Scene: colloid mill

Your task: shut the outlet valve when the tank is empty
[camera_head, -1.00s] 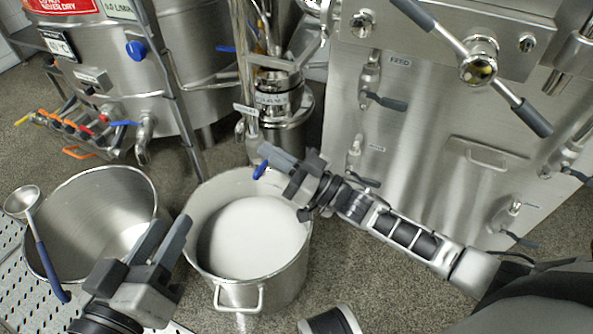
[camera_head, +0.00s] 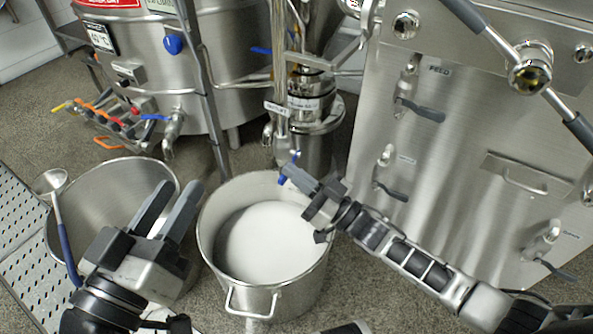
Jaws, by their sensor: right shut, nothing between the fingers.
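A steel outlet pipe (camera_head: 281,132) hangs over the back rim of a steel pot (camera_head: 212,232). A small blue valve handle (camera_head: 294,158) shows at its lower end, partly behind my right gripper (camera_head: 290,171). This gripper is shut and empty, with its tips at the handle; I cannot tell if they touch it. White liquid (camera_head: 265,240) lies in the pot. I cannot make out a stream from the pipe. My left gripper (camera_head: 168,208) is open and empty, in front of a second steel pot (camera_head: 112,178). The tank's inside is not visible.
A jacketed steel vessel (camera_head: 225,75) with a blue-handled tap (camera_head: 172,130) and coloured valves (camera_head: 110,120) stands at the back left. A steel cabinet (camera_head: 455,170) with several black levers fills the right. A ladle (camera_head: 60,215) leans in the left pot.

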